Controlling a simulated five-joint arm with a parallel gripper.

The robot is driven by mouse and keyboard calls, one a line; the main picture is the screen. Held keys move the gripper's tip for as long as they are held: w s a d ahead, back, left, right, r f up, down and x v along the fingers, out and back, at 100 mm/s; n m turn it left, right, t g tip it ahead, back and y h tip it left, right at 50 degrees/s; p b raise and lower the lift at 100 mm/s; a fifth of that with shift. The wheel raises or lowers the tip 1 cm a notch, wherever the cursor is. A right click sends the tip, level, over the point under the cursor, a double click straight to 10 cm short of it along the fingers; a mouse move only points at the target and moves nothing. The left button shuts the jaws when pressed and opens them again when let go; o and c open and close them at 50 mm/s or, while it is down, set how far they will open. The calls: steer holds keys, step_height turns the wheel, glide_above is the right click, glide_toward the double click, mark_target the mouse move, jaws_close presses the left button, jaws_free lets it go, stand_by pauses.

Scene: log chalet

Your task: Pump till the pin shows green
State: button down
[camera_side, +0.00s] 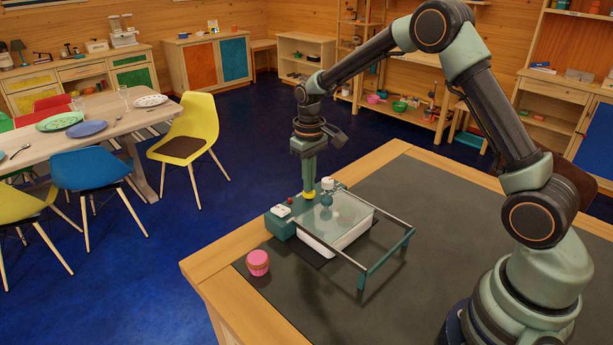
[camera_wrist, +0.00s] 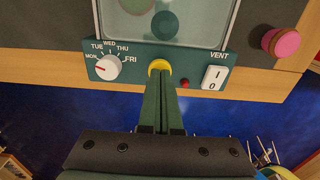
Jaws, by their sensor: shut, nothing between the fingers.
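The teal device (camera_side: 277,226) stands at the back edge of the worktable, with a glass lid (camera_side: 345,213) over a white tray (camera_side: 335,240). In the wrist view its teal panel (camera_wrist: 205,62) carries a yellow round button (camera_wrist: 159,65), a small red pin (camera_wrist: 185,83), a white VENT rocker switch (camera_wrist: 215,78) marked I and O, and a white weekday dial (camera_wrist: 107,68). My gripper (camera_wrist: 160,76) is shut and empty, pointing down, its fingertips at the yellow button. They partly cover it; I cannot tell whether they press it. The pin shows red, not green.
The mat is bare behind and to the right. A yellow chair (camera_side: 195,125) and a dining table (camera_side: 100,125) stand beyond, off the worktable.

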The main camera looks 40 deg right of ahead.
steer(key=shift+f, duration=0.75)
steer(key=shift+r, duration=1.05)
steer(key=shift+r, duration=0.1)
steer(key=shift+r, duration=2.45)
steer(key=shift+r, duration=0.15)
steer(key=s+a+r+t, duration=0.2)
steer(key=s+r+t, duration=0.1)
steer(key=s+r, duration=0.6)
steer(key=s+a+r+t, duration=0.2)
steer(key=s, duration=0.8)
steer(key=shift+s+t, duration=0.3)
